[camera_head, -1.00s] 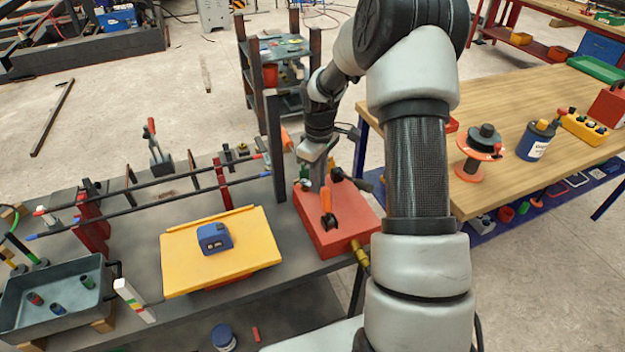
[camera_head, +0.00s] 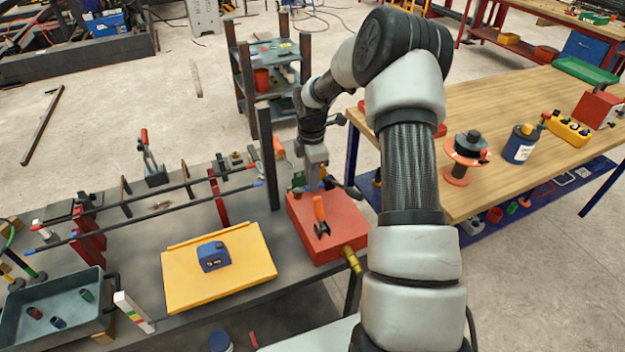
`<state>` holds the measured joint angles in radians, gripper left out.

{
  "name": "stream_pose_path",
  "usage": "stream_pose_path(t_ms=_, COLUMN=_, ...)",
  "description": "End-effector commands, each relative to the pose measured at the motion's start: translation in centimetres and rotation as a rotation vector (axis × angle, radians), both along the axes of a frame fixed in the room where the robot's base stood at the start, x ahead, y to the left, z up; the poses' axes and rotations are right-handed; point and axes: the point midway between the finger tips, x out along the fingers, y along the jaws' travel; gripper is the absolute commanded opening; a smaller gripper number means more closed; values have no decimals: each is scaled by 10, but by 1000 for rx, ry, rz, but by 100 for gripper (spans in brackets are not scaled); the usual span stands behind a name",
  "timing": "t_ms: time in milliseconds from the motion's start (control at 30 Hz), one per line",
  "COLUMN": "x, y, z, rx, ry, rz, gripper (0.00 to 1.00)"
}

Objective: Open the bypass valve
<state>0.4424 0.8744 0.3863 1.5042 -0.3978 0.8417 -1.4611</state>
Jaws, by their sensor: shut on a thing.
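A red box (camera_head: 343,239) sits at the right end of the grey bench, with valve parts on its top. An orange handle (camera_head: 319,208) with a black end stands near the front of the box top. A yellow fitting (camera_head: 351,259) sticks out of its front right side. My gripper (camera_head: 315,184) points down over the back of the box top, just behind the orange handle. It is shut on a small part there, seemingly a valve handle. My fingers and the orange handle hide most of that part. A dark bar shows right of my gripper.
A yellow board (camera_head: 180,285) with a blue device (camera_head: 213,256) lies left of the box. Dark rods on red supports (camera_head: 219,200) run behind it. A wooden table (camera_head: 480,120) is at the right.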

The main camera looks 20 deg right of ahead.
Motion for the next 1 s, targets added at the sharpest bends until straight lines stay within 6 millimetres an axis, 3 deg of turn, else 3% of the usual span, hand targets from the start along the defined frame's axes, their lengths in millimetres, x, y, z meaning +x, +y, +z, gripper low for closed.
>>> stream_pose_path(t_ms=767, x=6, y=1, z=1, rx=-1, ry=-3, rz=107, gripper=0)
stream_pose_path(t_ms=800, x=6, y=1, z=1, rx=-1, ry=-3, rz=107, gripper=17)
stream_pose_path(t_ms=900, x=6, y=1, z=1, rx=0, ry=-3, rz=106, gripper=33)
stream_pose_path(t_ms=1000, x=5, y=1, z=1, rx=0, ry=-2, rz=105, gripper=33)
